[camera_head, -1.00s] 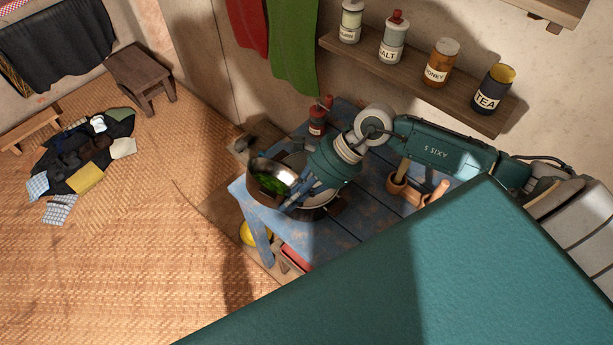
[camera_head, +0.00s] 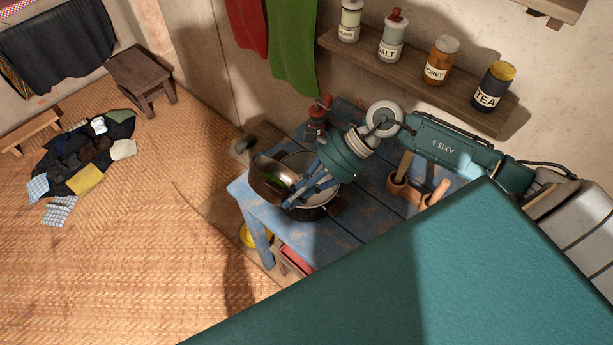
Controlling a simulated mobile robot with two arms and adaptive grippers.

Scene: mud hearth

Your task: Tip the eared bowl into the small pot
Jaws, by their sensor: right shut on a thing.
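The eared bowl (camera_head: 262,183), a brownish metal bowl, is above the near left corner of the blue table. A dark pot (camera_head: 316,213) with a pale inside, likely the small pot, stands on the table just right of the bowl, mostly hidden under my gripper. Whether any contents are in it cannot be seen. My left gripper is not in view.
The blue table (camera_head: 351,222) also holds a red-topped grinder (camera_head: 317,121) behind and wooden utensils in a holder (camera_head: 400,190) at right. A shelf (camera_head: 410,75) with several jars is on the wall. A yellow thing (camera_head: 257,236) is below the table.

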